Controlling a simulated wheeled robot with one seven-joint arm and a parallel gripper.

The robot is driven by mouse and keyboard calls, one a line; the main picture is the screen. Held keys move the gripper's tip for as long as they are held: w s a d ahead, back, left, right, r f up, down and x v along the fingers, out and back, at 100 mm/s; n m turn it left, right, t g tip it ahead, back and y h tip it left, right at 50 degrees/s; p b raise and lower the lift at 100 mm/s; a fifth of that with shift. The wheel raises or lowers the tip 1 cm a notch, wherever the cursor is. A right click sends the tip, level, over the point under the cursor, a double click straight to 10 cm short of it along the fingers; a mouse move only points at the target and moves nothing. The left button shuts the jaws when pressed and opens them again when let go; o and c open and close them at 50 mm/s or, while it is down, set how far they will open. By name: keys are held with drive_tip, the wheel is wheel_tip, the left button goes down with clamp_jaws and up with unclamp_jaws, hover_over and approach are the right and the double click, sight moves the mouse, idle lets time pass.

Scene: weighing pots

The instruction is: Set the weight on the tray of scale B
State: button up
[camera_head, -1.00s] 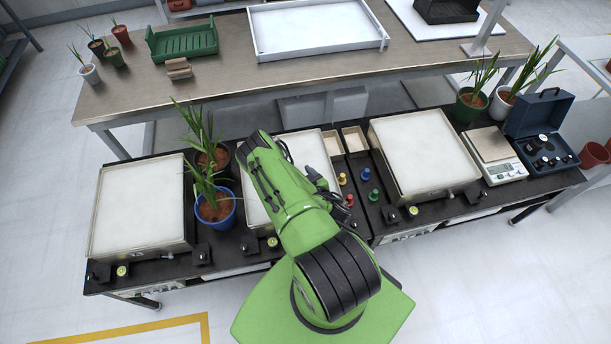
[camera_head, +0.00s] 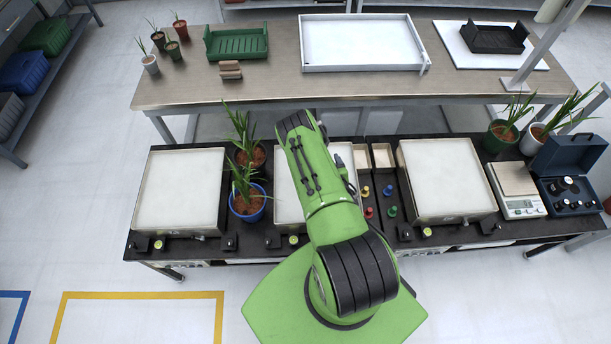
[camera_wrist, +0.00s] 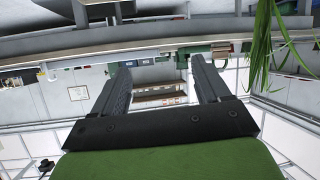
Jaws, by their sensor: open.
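In the head view, three large white-topped trays stand along the black bench: a left one (camera_head: 180,190), a middle one (camera_head: 288,200) partly hidden by my arm, and a right one (camera_head: 447,180). A small digital scale (camera_head: 522,207) with a tan plate stands right of them. I can read no letters, so I cannot tell which is scale B. Black weights (camera_head: 567,184) sit in an open blue case (camera_head: 572,157) at the far right. My gripper (camera_wrist: 160,68) is open and empty in the wrist view, its fingers apart; my arm hides it in the head view.
Potted plants (camera_head: 246,190) stand between the left and middle trays, and more (camera_head: 508,130) stand behind the small scale. Small coloured knobs (camera_head: 389,190) and two open boxes (camera_head: 382,156) lie between the middle and right trays. A wooden table (camera_head: 290,88) is behind.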

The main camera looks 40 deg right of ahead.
drive_tip(key=w+r+m+g, duration=0.1)
drive_tip(key=w+r, duration=0.6)
drive_tip(key=r, duration=0.2)
drive_tip(key=w+a+r+g+y, duration=0.1)
drive_tip(key=a+r, duration=0.3)
drive_tip(key=r, duration=0.7)
drive_tip(key=w+a+r+g, duration=0.1)
drive_tip(key=a+r, duration=0.4)
drive_tip(key=r, duration=0.5)
drive_tip(key=s+a+r+n+g+y, duration=0.15)
drive_tip(key=s+a+r+y, duration=0.25)
drive_tip(key=s+a+r, duration=0.8)
drive_tip(key=s+a+r+n+g, duration=0.1)
drive_tip(key=s+a+n, duration=0.1)
drive_tip(key=s, duration=0.5)
drive_tip(key=s+a+n, duration=0.2)
drive_tip(key=s, duration=0.6)
drive_tip(key=shift+a+r+g+y, duration=0.2)
drive_tip(key=shift+r+g+y, duration=0.15)
drive_tip(key=shift+y, duration=0.05)
